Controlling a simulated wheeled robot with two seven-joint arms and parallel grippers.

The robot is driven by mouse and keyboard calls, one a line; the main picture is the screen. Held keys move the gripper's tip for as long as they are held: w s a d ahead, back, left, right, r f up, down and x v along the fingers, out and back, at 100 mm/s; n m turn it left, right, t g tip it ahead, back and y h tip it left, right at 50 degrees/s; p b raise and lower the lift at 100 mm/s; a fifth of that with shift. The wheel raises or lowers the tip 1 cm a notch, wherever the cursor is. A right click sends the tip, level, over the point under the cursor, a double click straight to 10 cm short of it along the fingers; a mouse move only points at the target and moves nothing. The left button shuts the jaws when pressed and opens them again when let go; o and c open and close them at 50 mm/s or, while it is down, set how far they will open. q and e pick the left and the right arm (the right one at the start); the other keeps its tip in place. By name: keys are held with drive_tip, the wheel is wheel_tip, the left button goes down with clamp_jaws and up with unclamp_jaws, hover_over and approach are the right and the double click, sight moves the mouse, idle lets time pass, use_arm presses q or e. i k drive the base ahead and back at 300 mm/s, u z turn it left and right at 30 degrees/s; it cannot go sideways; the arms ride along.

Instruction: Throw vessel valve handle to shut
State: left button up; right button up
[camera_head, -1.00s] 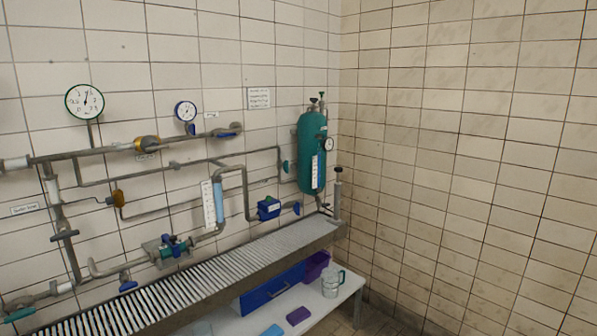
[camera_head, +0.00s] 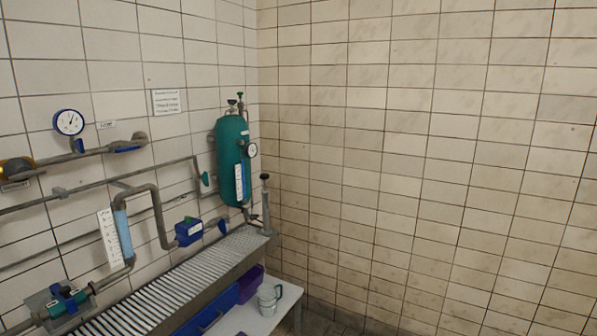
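A teal green pressure vessel (camera_head: 233,160) is mounted upright on the tiled wall near the corner. It has small valve knobs on top, a round gauge (camera_head: 252,149) on its right side and a white scale strip on its front. A blue-green lever handle (camera_head: 205,179) sits on the pipe just left of the vessel. A blue box-shaped fitting (camera_head: 188,231) with a blue lever handle (camera_head: 222,226) at its right sits on the pipe below the vessel. I cannot tell which of these is the vessel valve handle. Neither of my grippers shows.
A slatted grey grating shelf (camera_head: 165,296) runs along the wall under the pipes. A white bench (camera_head: 259,323) below holds a clear jug (camera_head: 269,297) and a purple bin (camera_head: 249,284). A hand pump (camera_head: 265,203) stands at the shelf's far end. The right wall is bare.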

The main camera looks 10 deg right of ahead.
sight(204, 177)
drive_tip(key=z, duration=0.8)
drive_tip(key=i, duration=1.55)
drive_tip(key=u, duration=0.7)
drive_tip(key=i, duration=1.25)
drive_tip(key=u, duration=1.05)
